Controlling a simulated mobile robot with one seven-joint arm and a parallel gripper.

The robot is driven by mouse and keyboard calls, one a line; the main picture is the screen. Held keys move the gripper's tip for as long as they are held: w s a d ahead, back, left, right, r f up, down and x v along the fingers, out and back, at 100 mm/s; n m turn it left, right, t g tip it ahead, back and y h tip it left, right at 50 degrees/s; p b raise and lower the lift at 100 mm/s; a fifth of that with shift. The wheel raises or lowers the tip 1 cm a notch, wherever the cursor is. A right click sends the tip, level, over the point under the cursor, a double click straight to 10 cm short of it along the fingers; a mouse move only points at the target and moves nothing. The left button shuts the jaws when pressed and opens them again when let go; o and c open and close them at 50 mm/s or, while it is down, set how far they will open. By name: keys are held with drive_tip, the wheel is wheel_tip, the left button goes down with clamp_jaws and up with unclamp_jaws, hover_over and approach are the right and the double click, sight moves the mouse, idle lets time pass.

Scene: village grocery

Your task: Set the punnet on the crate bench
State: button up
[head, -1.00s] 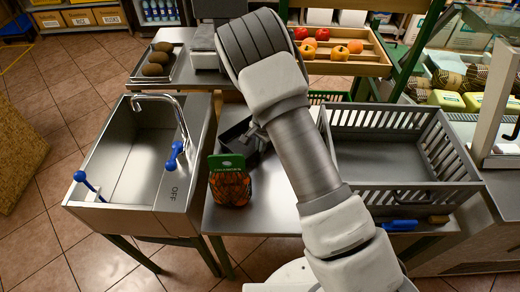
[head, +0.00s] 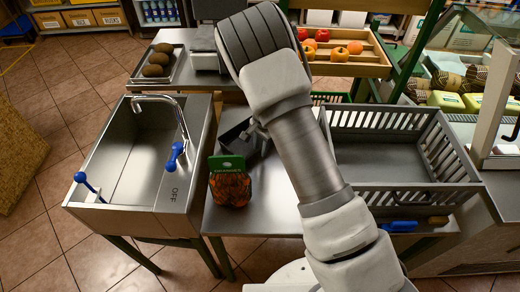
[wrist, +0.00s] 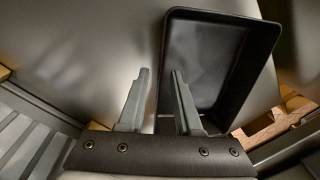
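The punnet appears to be the black, empty, open tray with sloping walls, right of centre in the wrist view (wrist: 215,65). In the head view, part of a dark tray (head: 236,134) shows beside my arm, on the steel bench top. My gripper (wrist: 161,72) is open in the wrist view, with a clear gap between its two grey fingers. The left finger is outside the tray's left wall, and the right finger overlaps the tray's inside. I cannot tell whether either touches it. My arm hides the gripper in the head view. The crate bench (head: 265,222) seems to be this steel table.
A large grey slatted crate (head: 400,196) fills the right side. A net bag of oranges (head: 229,184) stands at the bench's front left. A sink (head: 125,160) with a tap is on the left. A fruit shelf (head: 345,68) stands behind.

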drive_tip(key=s+d+r+n+t+y, duration=0.15)
drive_tip(key=s+r, duration=0.25)
drive_tip(key=r, duration=0.6)
drive_tip(key=s+d+r+n+p, duration=0.1)
drive_tip(key=s+d+r, duration=0.2)
drive_tip(key=r, duration=0.6)
drive_tip(key=s+d+r+n, duration=0.2)
drive_tip(key=s+r, duration=0.2)
drive_tip(key=r, duration=0.6)
drive_tip(key=s+d+r+n+t+h, duration=0.1)
drive_tip(key=s+d+r+n, duration=0.1)
drive_tip(key=s, duration=0.6)
drive_tip(key=s+d+r+n+t+h, duration=0.1)
drive_tip(key=s+d+r+n+t, duration=0.1)
drive_tip(key=s, duration=0.7)
wheel_tip(320, 180, up, 4)
drive_tip(key=d+n, duration=0.1)
drive_tip(key=d, duration=0.1)
drive_tip(key=shift+d+f, duration=0.25)
drive_tip(key=shift+d, duration=0.1)
drive_tip(key=shift+s+d+h, duration=0.1)
drive_tip(key=shift+h, duration=0.15)
